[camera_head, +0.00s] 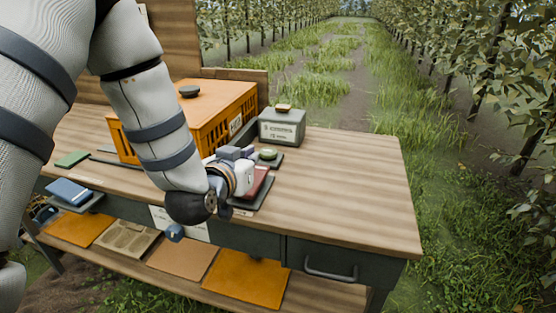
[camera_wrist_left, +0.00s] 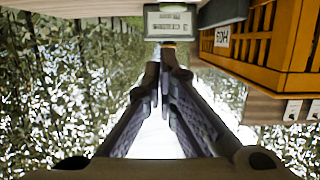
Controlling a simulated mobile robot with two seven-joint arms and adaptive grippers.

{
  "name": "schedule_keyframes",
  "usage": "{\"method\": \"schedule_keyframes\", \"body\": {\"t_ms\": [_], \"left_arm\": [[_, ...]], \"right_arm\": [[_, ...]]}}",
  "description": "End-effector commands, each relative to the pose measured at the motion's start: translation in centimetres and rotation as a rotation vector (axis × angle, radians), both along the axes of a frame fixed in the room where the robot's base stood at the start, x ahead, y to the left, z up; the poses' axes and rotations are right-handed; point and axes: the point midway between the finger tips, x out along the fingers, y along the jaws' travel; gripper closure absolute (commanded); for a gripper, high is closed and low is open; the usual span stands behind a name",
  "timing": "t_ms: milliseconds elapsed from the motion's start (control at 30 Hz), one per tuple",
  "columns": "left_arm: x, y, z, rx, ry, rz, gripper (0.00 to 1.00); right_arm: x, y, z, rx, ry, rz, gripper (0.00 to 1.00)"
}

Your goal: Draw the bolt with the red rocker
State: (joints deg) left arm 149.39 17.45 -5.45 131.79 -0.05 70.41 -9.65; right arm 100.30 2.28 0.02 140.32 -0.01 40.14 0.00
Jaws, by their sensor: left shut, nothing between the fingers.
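A red piece that looks like the rocker (camera_head: 262,184) sits on a dark base on the bench, partly covered by my left gripper (camera_head: 247,153). The gripper is shut and empty, beside and above the red piece; I cannot tell whether they touch. In the left wrist view the shut fingers (camera_wrist_left: 165,62) point toward a grey labelled box (camera_wrist_left: 169,22), which also shows in the head view (camera_head: 282,127). An orange slatted crate (camera_head: 216,108) stands behind my arm and also shows in the left wrist view (camera_wrist_left: 270,35). I cannot make out the bolt. My right gripper is not in view.
A green round button (camera_head: 269,154) sits on a dark base close to my gripper. A blue block (camera_head: 69,191) and a green pad (camera_head: 72,159) lie at the left. The bench top (camera_head: 355,190) is clear at the right. A drawer handle (camera_head: 330,272) sticks out in front.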

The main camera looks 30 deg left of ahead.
Motion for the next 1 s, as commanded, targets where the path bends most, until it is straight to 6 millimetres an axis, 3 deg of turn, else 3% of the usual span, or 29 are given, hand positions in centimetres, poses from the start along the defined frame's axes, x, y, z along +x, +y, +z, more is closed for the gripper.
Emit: {"method": "schedule_keyframes", "body": {"t_ms": [100, 433, 900, 1000], "left_arm": [[0.2, 0.2, 0.8, 0.003, -0.022, 0.006, 1.0], [0.7, 0.3, 0.4, 0.002, -0.017, 0.005, 1.0], [9.8, 2.5, -2.5, 0.003, -0.013, 0.005, 1.0], [9.6, 2.5, -4.3, 0.001, -0.009, 0.005, 1.0]], "right_arm": [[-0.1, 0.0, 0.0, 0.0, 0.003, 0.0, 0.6], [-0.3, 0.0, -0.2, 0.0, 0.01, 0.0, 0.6], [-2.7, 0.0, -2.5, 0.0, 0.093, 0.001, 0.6], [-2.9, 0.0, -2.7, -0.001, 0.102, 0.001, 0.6]]}}
